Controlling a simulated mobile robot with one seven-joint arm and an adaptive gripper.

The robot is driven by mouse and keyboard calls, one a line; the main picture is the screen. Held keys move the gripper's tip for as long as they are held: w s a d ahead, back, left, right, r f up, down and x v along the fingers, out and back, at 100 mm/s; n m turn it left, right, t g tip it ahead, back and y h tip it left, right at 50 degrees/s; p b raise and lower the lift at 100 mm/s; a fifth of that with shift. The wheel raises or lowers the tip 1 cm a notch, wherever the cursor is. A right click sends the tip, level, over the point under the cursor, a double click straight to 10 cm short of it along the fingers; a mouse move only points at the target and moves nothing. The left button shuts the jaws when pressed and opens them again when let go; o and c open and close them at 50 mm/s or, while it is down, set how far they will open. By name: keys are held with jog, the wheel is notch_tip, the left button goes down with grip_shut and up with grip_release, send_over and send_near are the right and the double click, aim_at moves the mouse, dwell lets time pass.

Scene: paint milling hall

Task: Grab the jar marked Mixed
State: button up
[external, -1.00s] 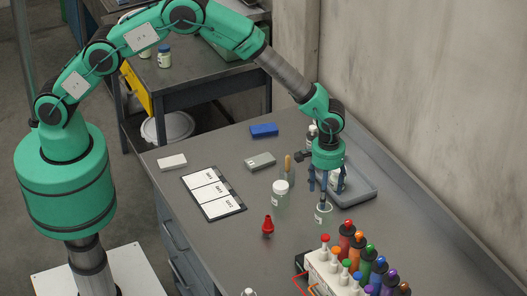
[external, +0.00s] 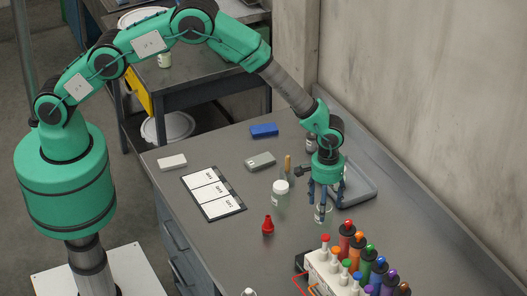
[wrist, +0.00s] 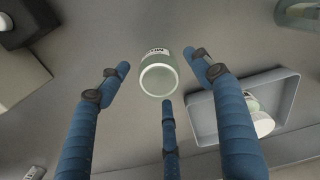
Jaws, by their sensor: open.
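An open, pale clear jar (external: 320,217) stands on the bench, partly hidden by the fingers. In the wrist view the jar (wrist: 158,78) shows a round pale rim and a label at its far edge; its lettering is too small to read surely. My gripper (external: 324,203) is open above and around it. In the wrist view its three blue fingers (wrist: 160,75) are spread on the left, right and near sides of the jar, with visible gaps. A second jar with a white lid (external: 281,193) stands to the left on the bench.
A rack of paint bottles (external: 330,268) stands in front.

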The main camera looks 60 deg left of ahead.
jog(key=shift+f, duration=2.1)
jog(key=c, duration=1.1)
